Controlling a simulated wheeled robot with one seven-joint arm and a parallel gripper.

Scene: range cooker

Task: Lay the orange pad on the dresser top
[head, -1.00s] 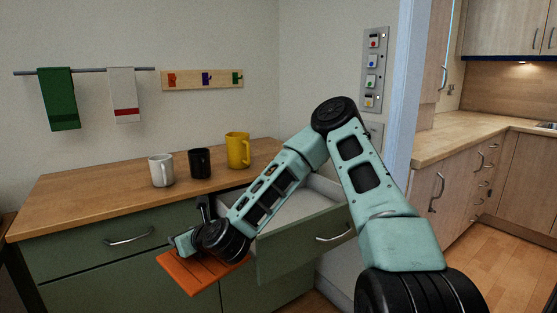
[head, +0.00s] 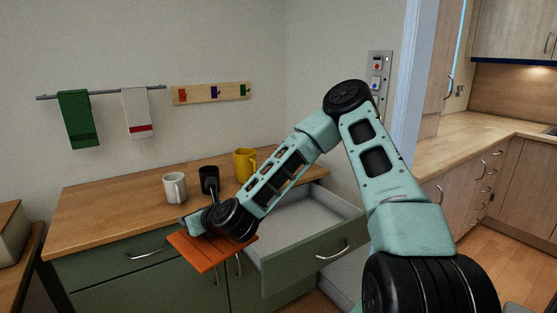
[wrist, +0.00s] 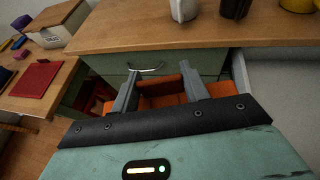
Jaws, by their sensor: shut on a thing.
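The orange pad (head: 212,254) is held in front of the dresser, by its front edge and above the open floor side. In the wrist view the orange pad (wrist: 170,100) shows between and below the fingers. My gripper (head: 192,228) is shut on it; in the wrist view the fingers of my gripper (wrist: 158,74) point toward the dresser front. The wooden dresser top (head: 105,207) lies just beyond the pad, with bare wood at its left. My arm hides part of the front edge.
A white mug (head: 175,188), a black mug (head: 209,180) and a yellow mug (head: 244,166) stand on the dresser top. A drawer (head: 312,253) is pulled open at the right. At the left, another table bears a box (wrist: 57,24) and a red pad (wrist: 34,79).

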